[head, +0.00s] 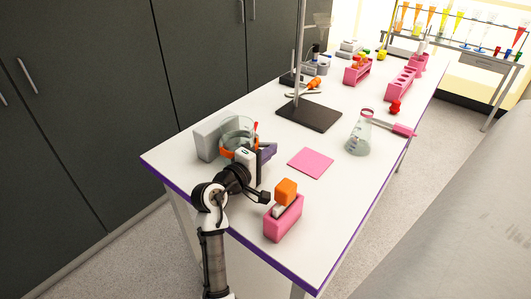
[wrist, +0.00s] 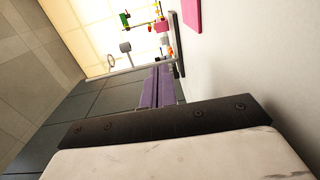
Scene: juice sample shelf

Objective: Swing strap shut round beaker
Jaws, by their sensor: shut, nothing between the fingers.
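The clear glass beaker (head: 238,128) stands at the near left of the white table, against a grey block (head: 207,140). An orange strap (head: 226,154) shows low at the beaker's near side, and a small red-orange upright piece (head: 256,127) shows at its right. My gripper (head: 271,149) is just in front and right of the beaker and hides part of it and of the strap. Its purple fingers (wrist: 157,76) are together and empty in the wrist view. I cannot tell whether the strap is closed or whether my gripper touches it. The beaker is not visible in the wrist view.
A pink square (head: 311,162) lies right of my gripper. A pink holder (head: 284,220) with an orange-topped item stands at the near edge. A stand with a dark base (head: 309,114) is behind, a conical flask (head: 359,134) farther right. Pink racks (head: 401,84) stand farther back.

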